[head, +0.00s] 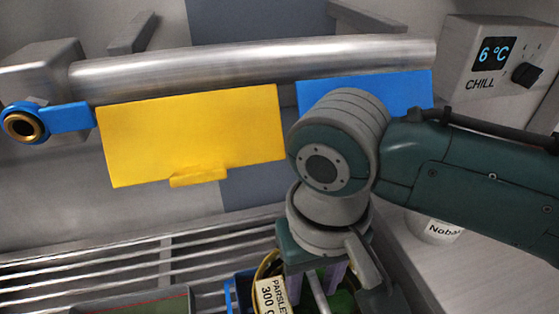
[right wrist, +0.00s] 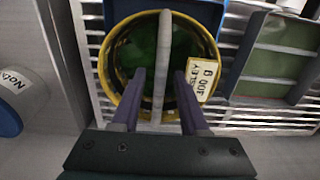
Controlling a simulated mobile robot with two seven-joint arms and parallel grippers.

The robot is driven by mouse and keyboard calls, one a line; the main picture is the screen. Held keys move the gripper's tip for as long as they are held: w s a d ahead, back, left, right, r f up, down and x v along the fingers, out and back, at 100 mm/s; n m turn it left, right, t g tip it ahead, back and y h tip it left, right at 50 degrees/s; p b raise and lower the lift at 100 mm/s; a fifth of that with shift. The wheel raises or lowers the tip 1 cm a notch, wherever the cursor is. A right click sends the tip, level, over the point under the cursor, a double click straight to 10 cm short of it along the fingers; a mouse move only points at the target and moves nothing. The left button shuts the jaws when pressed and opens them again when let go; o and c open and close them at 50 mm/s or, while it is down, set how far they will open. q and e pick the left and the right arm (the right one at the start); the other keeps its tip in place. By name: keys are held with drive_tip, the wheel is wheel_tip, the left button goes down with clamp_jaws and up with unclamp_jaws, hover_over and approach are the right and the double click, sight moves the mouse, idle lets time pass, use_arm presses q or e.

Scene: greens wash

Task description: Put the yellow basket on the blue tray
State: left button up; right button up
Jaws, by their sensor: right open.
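The round yellow basket (right wrist: 211,48) holds dark green contents, with a pale bar-like handle (right wrist: 165,30) across its top. A white label (right wrist: 203,78), reading parsley 300 g in the head view, is at its right side. Its rim shows partly in the head view (head: 264,268) behind my right gripper (head: 325,285). My right gripper (right wrist: 158,80) is open, its fingers on either side of the handle. Blue tray edges (right wrist: 200,8) show behind the basket, and blue shows beside it in the head view (head: 238,293). I cannot tell whether the basket rests on it. My left gripper is out of view.
Metal slats (head: 90,265) lie beneath. A metal bar (head: 240,62) with yellow (head: 190,130) and blue (head: 400,88) panels is behind. A chill control box (head: 500,65) and labelled tub (head: 435,228) are at right.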

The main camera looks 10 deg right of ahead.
wheel_tip(320, 180, up, 10)
drive_tip(key=shift+r+p, duration=0.1)
drive_tip(key=shift+p, duration=0.8)
drive_tip(key=s+a+f+n+t+y, duration=0.1)
drive_tip(key=s+f+t+y, duration=0.15)
drive_tip(key=s, duration=0.35)
drive_tip(key=s+d+r+t+h, duration=0.1)
drive_tip(key=s+d+h, duration=0.1)
drive_tip(key=s+d, duration=0.4)
drive_tip(key=d, duration=0.4)
drive_tip(key=shift+d+r+n, duration=0.2)
drive_tip(key=shift+n, duration=0.1)
drive_tip(key=shift+s+a, duration=0.1)
drive_tip(key=shift+s, duration=0.05)
